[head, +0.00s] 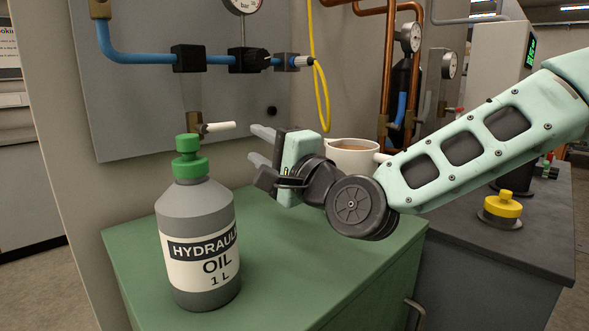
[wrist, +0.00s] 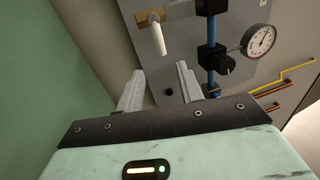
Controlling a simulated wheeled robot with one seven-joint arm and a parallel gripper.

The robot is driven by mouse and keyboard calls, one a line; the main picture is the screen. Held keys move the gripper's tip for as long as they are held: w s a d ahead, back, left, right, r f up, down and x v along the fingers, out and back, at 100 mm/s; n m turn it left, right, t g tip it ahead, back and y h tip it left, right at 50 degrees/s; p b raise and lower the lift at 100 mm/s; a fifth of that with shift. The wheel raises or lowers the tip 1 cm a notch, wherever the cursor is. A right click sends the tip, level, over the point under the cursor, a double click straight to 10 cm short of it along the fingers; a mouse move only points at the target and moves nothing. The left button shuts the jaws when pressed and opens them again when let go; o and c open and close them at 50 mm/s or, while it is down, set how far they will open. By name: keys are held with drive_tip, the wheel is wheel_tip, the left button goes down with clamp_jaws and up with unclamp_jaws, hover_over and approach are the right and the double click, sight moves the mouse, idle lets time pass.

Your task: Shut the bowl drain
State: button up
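A small brass valve (head: 194,121) with a white lever handle (head: 220,127) hangs below the blue pipe line in front of the grey panel; it looks like the bowl drain. The lever lies about level, pointing right, crosswise to the upright brass body. I cannot clearly make out a bowl above it. My gripper (head: 252,142) is open and empty, just right of the lever's tip and a little lower in the head view. In the wrist view, the lever (wrist: 157,38) shows beyond the open gap between my fingers (wrist: 160,71), apart from both, with the brass body (wrist: 150,14) behind.
A grey hydraulic oil bottle (head: 200,225) with a green cap stands on the green cabinet (head: 290,262), left of and below my gripper. A white cup (head: 350,157) with brown liquid is behind my wrist. A gauge (wrist: 262,39) and blue pipe (head: 140,57) are on the panel.

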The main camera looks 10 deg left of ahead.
drive_tip(key=v, duration=0.8)
drive_tip(key=shift+s+d+f, duration=0.15)
drive_tip(key=shift+s+d, duration=0.1)
drive_tip(key=shift+d, duration=0.05)
idle(2.4)
